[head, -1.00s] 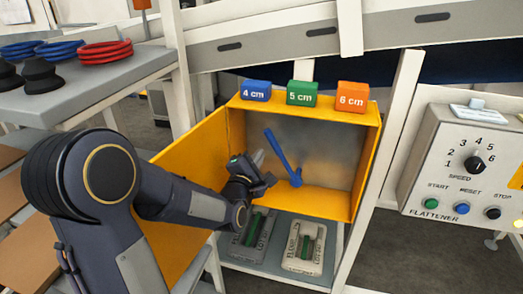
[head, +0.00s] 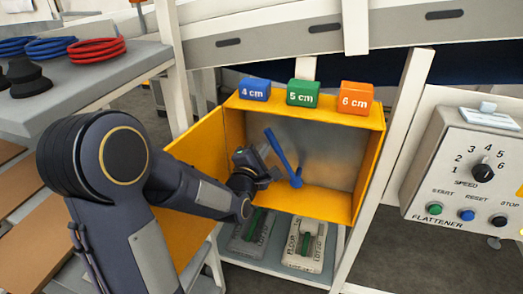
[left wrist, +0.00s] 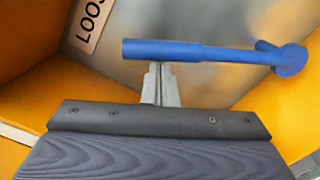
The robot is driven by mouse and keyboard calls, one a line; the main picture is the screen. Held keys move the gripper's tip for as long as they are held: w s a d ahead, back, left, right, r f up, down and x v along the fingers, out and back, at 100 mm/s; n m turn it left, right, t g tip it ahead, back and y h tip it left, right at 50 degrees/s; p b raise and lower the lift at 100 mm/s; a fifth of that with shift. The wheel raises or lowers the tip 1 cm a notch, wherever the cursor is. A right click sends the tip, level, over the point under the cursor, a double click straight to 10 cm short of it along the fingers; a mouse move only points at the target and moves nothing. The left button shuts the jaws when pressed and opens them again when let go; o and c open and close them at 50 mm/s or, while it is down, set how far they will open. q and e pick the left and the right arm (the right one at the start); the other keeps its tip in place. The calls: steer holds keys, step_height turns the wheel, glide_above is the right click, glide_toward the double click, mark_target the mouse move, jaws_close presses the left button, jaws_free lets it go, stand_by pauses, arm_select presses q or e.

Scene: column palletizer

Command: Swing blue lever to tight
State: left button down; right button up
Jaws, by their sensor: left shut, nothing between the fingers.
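The blue lever (head: 281,153) is inside the open yellow box (head: 235,104), mounted on its grey back panel. In the head view it tilts up and to the left from its pivot at the lower right. My left gripper (head: 268,158) is inside the box, just left of the lever. In the left wrist view the shut fingers (left wrist: 161,85) point at the lever's shaft (left wrist: 190,51), close to its handle end; I cannot tell whether they touch it. A label reading "LOOS…" (left wrist: 92,20) is partly visible there. My right gripper is not in view.
Blue, green and orange blocks marked 4 cm (head: 255,90), 5 cm (head: 303,93) and 6 cm (head: 356,97) sit on top of the box. Its yellow door (head: 200,140) stands open at left. A flattener control panel (head: 470,170) is at right. A shelf below holds two dark-and-light devices (head: 304,245).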

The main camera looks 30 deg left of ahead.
arm_select(q)
steer(key=shift+w+d+r+m, duration=0.2)
steer(key=shift+d+r+m, duration=0.45)
steer(key=shift+d+m, duration=0.3)
steer(key=w+d+m+b, duration=0.2)
steer(key=d+m, duration=0.6)
steer(key=d, duration=0.5)
steer(key=shift+w+r+m, duration=0.35)
steer(key=shift+w, duration=0.2)
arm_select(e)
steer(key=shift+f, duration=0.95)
arm_select(q)
steer(key=shift+f, duration=0.1)
